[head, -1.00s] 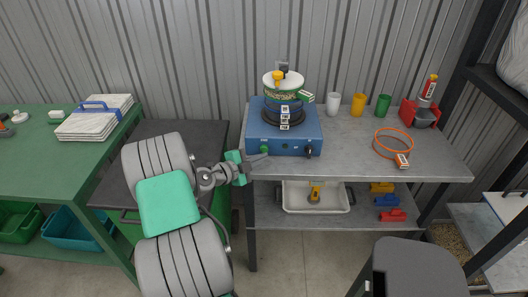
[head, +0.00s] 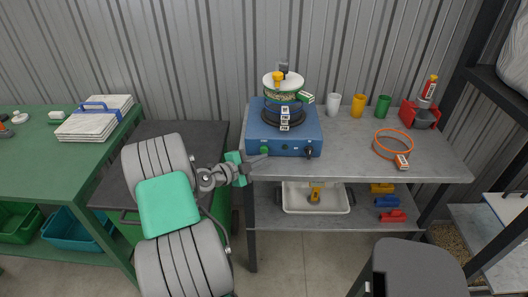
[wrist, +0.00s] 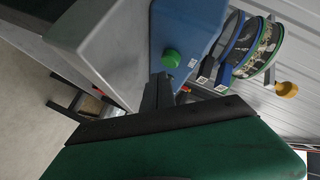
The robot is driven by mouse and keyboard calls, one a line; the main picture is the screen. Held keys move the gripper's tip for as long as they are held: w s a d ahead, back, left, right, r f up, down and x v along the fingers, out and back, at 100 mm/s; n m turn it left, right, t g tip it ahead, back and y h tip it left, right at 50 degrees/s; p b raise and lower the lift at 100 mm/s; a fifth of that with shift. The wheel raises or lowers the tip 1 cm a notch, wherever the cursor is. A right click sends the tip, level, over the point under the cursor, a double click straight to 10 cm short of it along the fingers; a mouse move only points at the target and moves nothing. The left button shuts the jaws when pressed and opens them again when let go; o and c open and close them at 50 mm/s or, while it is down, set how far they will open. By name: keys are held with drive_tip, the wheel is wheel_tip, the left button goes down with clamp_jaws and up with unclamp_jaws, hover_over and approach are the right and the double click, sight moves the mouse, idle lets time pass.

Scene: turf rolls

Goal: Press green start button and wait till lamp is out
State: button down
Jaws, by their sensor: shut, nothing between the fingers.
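A blue machine (head: 283,139) stands on the grey workbench and carries a stack of round sieves (head: 283,95) with a yellow knob on top. The green start button (head: 264,151) is on its front face, at the left; it also shows in the wrist view (wrist: 172,57). My gripper (head: 265,160) is shut and empty. Its fingertips are in front of the machine's lower left front, close to the green button. In the wrist view the fingers (wrist: 157,88) point at the blue face just below the button; I cannot tell whether they touch. I cannot make out a lit lamp.
The grey workbench (head: 350,158) holds white, yellow and green cups, an orange ring (head: 393,144) and a red holder (head: 420,113) to the right. A white tray (head: 334,205) is on the lower shelf. A green table (head: 40,150) stands left.

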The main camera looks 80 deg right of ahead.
drive_tip(key=shift+w+d+f+b, duration=0.15)
drive_tip(key=shift+d+b, duration=0.15)
drive_tip(key=shift+b, duration=0.35)
drive_tip(key=shift+d, duration=0.15)
idle(0.5)
drive_tip(key=shift+w+d+b, duration=0.1)
drive_tip(key=shift+d+b, duration=0.4)
drive_tip(key=shift+b, duration=0.25)
idle(0.5)
drive_tip(key=shift+a, duration=0.1)
drive_tip(key=shift+s+a+b, duration=0.2)
drive_tip(key=shift+a+b, duration=0.15)
drive_tip(key=shift+a, duration=0.5)
drive_tip(key=shift+s+a+b, duration=0.2)
drive_tip(key=shift+a, duration=0.6)
drive_tip(key=shift+s+a+b, duration=0.15)
drive_tip(key=shift+s+a, duration=0.05)
drive_tip(key=shift+a, duration=0.65)
drive_tip(key=shift+s+a+b, duration=0.2)
drive_tip(key=shift+a, duration=0.6)
